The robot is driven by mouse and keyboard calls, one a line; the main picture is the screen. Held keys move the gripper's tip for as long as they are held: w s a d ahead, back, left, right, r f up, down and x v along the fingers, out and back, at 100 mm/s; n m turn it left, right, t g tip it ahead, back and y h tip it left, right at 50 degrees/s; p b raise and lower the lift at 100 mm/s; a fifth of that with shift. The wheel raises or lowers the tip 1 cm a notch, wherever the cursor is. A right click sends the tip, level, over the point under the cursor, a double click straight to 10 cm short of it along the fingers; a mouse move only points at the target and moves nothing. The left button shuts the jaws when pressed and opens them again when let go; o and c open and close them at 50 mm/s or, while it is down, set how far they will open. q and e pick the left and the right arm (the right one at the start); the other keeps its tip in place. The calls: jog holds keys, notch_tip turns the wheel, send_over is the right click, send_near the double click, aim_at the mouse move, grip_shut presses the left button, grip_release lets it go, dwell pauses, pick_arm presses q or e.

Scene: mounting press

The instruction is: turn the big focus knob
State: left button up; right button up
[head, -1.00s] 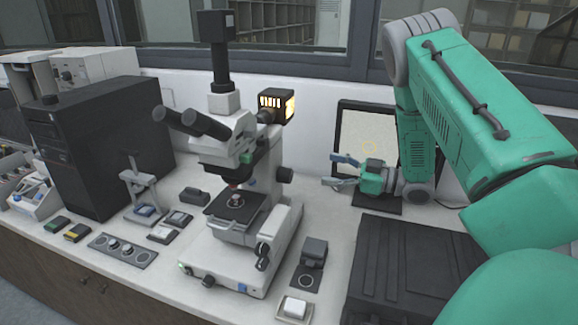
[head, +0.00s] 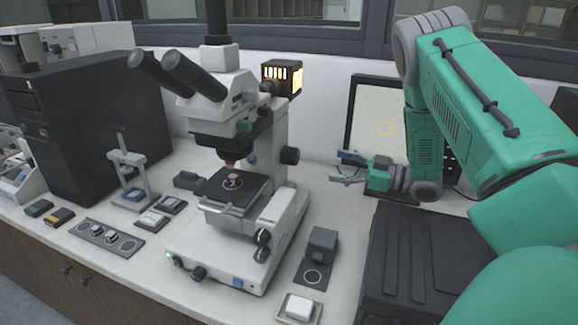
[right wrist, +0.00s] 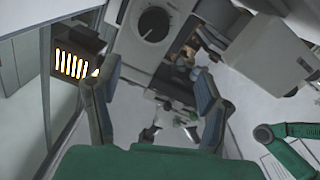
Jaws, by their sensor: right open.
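The microscope (head: 235,170) stands in the middle of the white bench in the head view. A black knob (head: 290,155), which I take for the big focus knob, sticks out from the right of its upright. In the right wrist view the knob's large round dark face (right wrist: 153,23) shows at the top, ahead of the fingers. My right gripper (head: 347,167) is open and empty, to the right of the knob and apart from it, its fingers pointing left toward the microscope. Both spread fingers (right wrist: 155,82) also show in the wrist view. My left gripper is out of view.
A lit lamp housing (head: 282,77) sits behind the microscope. A monitor (head: 378,122) stands behind my right gripper. A black case (head: 420,262) fills the front right. Small blocks lie left of the microscope; the bench between knob and gripper is clear.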

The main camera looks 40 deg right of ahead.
send_near(298, 156)
jog(key=w, duration=0.2)
jog(key=w+a, duration=0.2)
jog(key=w+a+p, duration=0.1)
jog(key=w+a, duration=0.3)
jog(key=shift+w+a+r, duration=0.15)
jog(key=shift+w+r, duration=0.15)
jog(key=shift+w, duration=0.3)
jog(key=shift+w+d+f, duration=0.15)
jog(key=shift+d+f, duration=0.25)
jog(key=shift+d, duration=0.45)
jog(key=shift+d+f, duration=0.15)
jog(key=shift+d, duration=0.35)
jog(key=shift+c, duration=0.4)
jog(key=shift+a, duration=0.15)
jog(key=c, duration=0.7)
jog(key=shift+a+r, duration=0.3)
jog(key=shift+a, duration=0.05)
jog(key=c, duration=0.4)
jog(key=shift+a+r, duration=0.2)
jog(key=shift+a, duration=0.35)
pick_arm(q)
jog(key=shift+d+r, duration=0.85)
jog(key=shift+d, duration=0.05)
pick_arm(e)
jog(key=shift+d+f, duration=0.1)
jog(key=shift+d, duration=0.2)
